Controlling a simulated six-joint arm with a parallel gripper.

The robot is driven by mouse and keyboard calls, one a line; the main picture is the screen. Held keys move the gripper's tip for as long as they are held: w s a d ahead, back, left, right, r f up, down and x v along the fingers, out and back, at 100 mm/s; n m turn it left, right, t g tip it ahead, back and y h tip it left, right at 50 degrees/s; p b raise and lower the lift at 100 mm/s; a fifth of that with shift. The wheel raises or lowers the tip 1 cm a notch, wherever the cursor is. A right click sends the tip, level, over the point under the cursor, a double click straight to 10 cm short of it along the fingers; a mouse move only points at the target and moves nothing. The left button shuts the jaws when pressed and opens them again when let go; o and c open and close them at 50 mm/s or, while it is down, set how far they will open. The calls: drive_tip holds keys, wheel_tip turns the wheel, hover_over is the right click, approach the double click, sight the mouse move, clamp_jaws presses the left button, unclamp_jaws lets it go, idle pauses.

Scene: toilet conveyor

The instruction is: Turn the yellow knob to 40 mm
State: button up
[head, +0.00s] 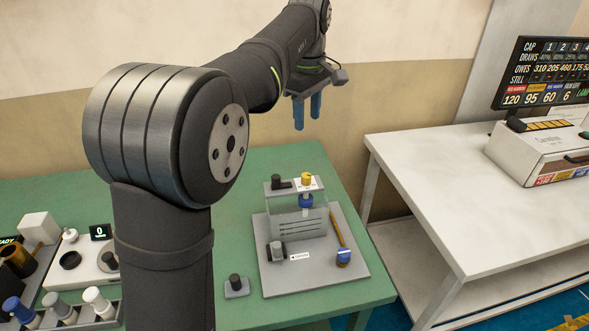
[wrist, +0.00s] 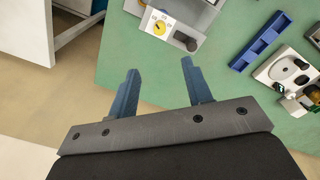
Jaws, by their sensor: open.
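The yellow knob (head: 307,180) sits on a white label on top of the clear-and-grey device near the right end of the green table. In the wrist view the yellow knob (wrist: 159,28) shows at the top, with a dial around it; its setting is too small to read. My gripper (head: 308,109) has blue fingers and hangs above and behind the device, well apart from the knob. In the wrist view my gripper (wrist: 160,78) is open and empty, with the knob beyond its fingertips.
A black knob (head: 280,183) stands beside the yellow one. A brown-handled tool with a blue head (head: 343,256) rests on the grey base plate (head: 345,283). A small grey block (head: 236,287) lies left of it. A white table (head: 480,180) with a box stands right.

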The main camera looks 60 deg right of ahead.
drive_tip(key=n, duration=0.1)
approach(306, 175)
wheel_tip(306, 175, down, 9)
drive_tip(key=shift+d+f, duration=0.15)
drive_tip(key=shift+f, duration=0.05)
idle(0.3)
drive_tip(key=c, duration=1)
